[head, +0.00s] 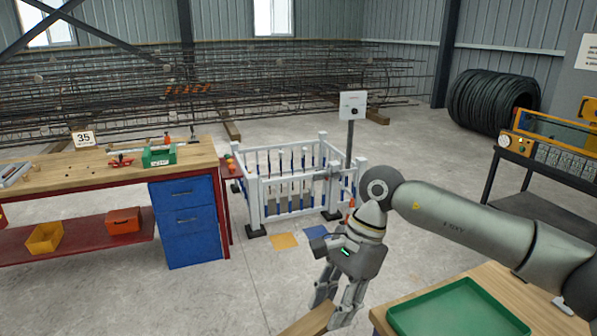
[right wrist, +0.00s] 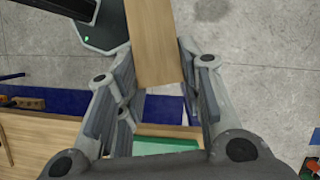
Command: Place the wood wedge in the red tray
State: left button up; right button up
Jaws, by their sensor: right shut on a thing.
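My right gripper (head: 333,308) points down at the bottom middle of the head view, left of the green tray. It is shut on a long pale wood piece, the wood wedge (head: 308,321), whose lower part is cut off by the frame edge. In the right wrist view the wedge (right wrist: 153,42) sits between the fingers (right wrist: 160,72) and runs out of the top of the frame. I see no plain red tray; a red-orange bin (head: 123,220) stands on the red lower shelf of the left workbench. My left gripper is not in view.
A green tray (head: 405,323) lies on a wooden table (head: 384,318) at the lower right. The left workbench (head: 60,172) carries a green box (head: 159,156); a yellow bin (head: 45,238) is below. A white fence (head: 290,205) stands mid-floor. Concrete floor between is mostly clear.

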jog(key=s+d+f+n+g+h, duration=0.1)
jog(key=s+d+f+n+h, duration=0.1)
jog(key=s+d+n, duration=0.3)
jog(key=s+d+f+n+g+h, duration=0.1)
jog(key=s+d+f+n, duration=0.4)
jog(key=s+d+n, duration=0.1)
jog(key=shift+s+d+f+h, duration=0.15)
jog(key=shift+s+d+h, duration=0.2)
jog(key=shift+s+h, duration=0.1)
